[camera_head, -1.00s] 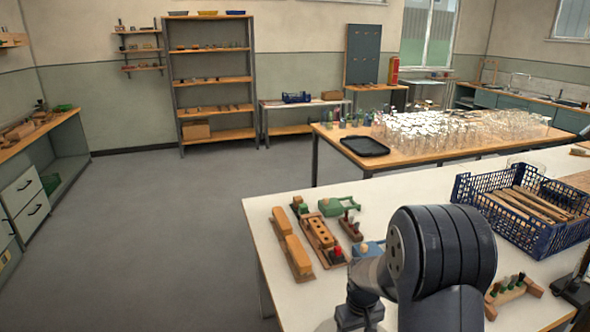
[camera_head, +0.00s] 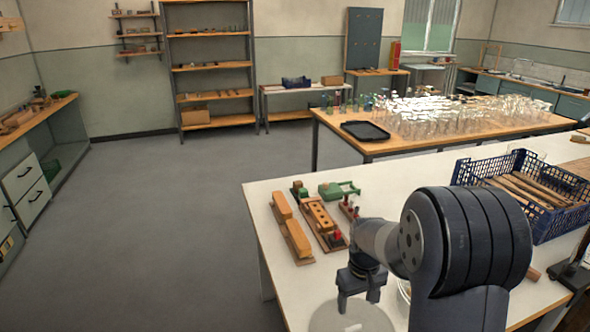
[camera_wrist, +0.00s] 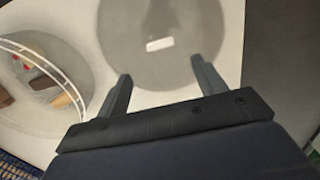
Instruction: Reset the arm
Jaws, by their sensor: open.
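My gripper (camera_head: 358,300) hangs at the front of the white table (camera_head: 262,225), over a round grey disc (camera_head: 335,318) lying near the table's front-left edge. In the wrist view the two fingers of my gripper (camera_wrist: 160,82) are spread wide with nothing between them. The grey disc (camera_wrist: 165,65) lies beyond the fingertips there, with a small white rectangle on it. My dark arm hides much of the table's right front.
A blue crate (camera_head: 535,215) with wooden strips stands on the table's right. Wooden blocks (camera_head: 292,230), a drilled block (camera_head: 322,222) and a green fixture (camera_head: 340,189) lie at the left. Behind, another table holds a black tray (camera_head: 365,131) and many glass items (camera_head: 460,115).

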